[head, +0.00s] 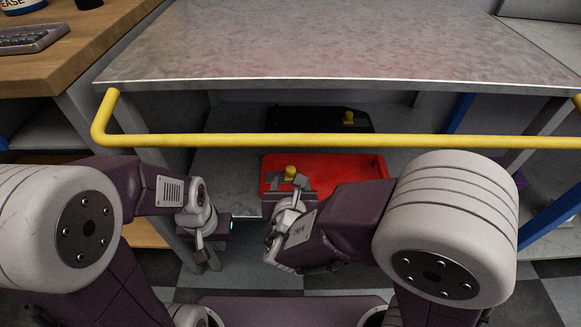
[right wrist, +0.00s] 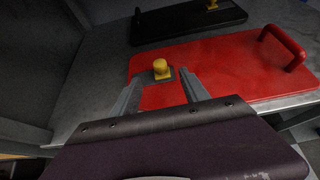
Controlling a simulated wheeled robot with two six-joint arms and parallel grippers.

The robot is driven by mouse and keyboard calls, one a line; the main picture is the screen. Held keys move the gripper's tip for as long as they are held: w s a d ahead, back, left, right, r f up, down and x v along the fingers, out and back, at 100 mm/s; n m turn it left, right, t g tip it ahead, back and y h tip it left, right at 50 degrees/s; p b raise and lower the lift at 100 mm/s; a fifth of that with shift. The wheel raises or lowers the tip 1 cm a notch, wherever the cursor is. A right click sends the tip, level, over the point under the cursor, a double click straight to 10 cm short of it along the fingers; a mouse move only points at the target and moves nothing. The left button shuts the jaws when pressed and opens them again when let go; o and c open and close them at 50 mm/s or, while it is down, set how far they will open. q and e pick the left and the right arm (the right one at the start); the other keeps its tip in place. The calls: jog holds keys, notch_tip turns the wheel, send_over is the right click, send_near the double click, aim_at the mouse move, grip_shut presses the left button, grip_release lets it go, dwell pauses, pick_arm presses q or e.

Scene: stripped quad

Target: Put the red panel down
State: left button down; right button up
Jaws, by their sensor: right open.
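The red panel (head: 345,168) lies flat on the lower shelf beneath the metal worktop. In the right wrist view the red panel (right wrist: 225,62) shows a red handle (right wrist: 284,48) at its far right and a yellow knob (right wrist: 161,67) on a grey base at its left. My right gripper (right wrist: 163,88) is open, its two fingers spread either side of the near side of the knob, with nothing visibly gripped. In the head view, my right gripper (head: 289,186) covers the panel's near left part. My left gripper (head: 216,234) is left of the panel, in front of the shelf; its jaws are unclear.
A black panel (head: 312,119) with a yellow knob lies behind the red one on the shelf (head: 228,170). A yellow rail (head: 400,141) crosses in front of the worktop (head: 330,45). A wooden bench (head: 60,60) stands at left.

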jog(key=shift+v, duration=1.2)
jog(key=d+m+h, duration=0.1)
jog(key=d, duration=0.1)
jog(key=d+f+m+g+h, duration=0.1)
jog(key=d+m, duration=0.1)
jog(key=d+f+m+h, duration=0.1)
jog(key=d, duration=0.2)
jog(key=shift+d+f+m+g, duration=0.1)
jog(key=shift+f+m+g, duration=0.1)
jog(key=shift+m+g, duration=0.2)
jog(key=s+d+f+m+g+y, duration=0.1)
jog(key=s+d+f+m+g, duration=0.2)
jog(key=m, duration=1.2)
jog(key=s+d+f+m+g+y, duration=0.2)
jog(key=s+d+f+m+g, duration=0.2)
jog(key=m, duration=1.2)
jog(key=s+d+g, duration=0.1)
jog(key=d+g, duration=0.1)
jog(key=d, duration=0.1)
jog(key=shift+s+d+m, duration=0.25)
jog(key=shift+d+m, duration=0.05)
